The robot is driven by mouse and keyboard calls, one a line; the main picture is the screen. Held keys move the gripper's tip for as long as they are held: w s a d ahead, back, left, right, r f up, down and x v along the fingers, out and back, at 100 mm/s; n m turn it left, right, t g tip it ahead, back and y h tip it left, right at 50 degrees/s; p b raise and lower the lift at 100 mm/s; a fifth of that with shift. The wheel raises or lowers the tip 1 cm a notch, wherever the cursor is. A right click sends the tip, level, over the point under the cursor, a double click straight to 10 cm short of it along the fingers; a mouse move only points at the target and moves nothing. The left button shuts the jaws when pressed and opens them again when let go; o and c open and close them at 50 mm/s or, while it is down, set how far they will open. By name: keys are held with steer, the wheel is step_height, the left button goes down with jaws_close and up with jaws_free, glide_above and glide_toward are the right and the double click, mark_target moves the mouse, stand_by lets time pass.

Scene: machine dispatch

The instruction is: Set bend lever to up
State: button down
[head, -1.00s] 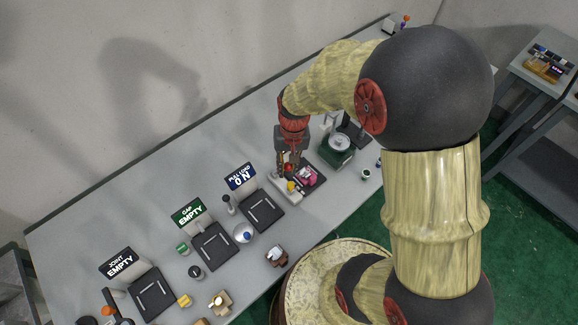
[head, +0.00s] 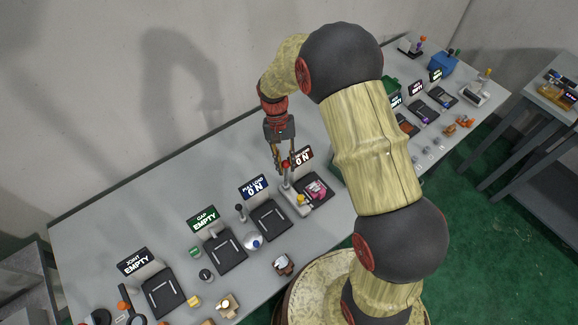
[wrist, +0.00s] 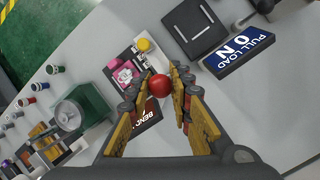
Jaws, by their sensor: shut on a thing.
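The bend lever has a red ball knob (wrist: 160,86), which sits between my fingers in the wrist view. In the head view the knob (head: 286,163) is at the top of a pale shaft that rises from a light base (head: 293,203). My gripper (head: 284,166) is shut on the red knob from above; in the wrist view its fingers (wrist: 163,92) flank it. The bend sign (wrist: 146,119) is partly hidden by my fingers in the wrist view. A pink piece (head: 317,189) lies on the dark plate beside the lever base.
A yellow knob (wrist: 143,45) stands at the base's end. The pull load sign (head: 254,187) and its black plate (head: 270,219) are to the left. A green machine (wrist: 82,110) shows in the wrist view. Several small parts line the table's front edge.

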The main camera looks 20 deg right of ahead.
steer(key=shift+w+a+r, duration=0.1)
steer(key=shift+w+a, duration=0.05)
steer(key=shift+w, duration=0.3)
steer(key=c, duration=1.9)
jaws_free()
steer(key=shift+o, duration=1.2)
steer(key=shift+o, duration=0.2)
steer(key=v, duration=1.2)
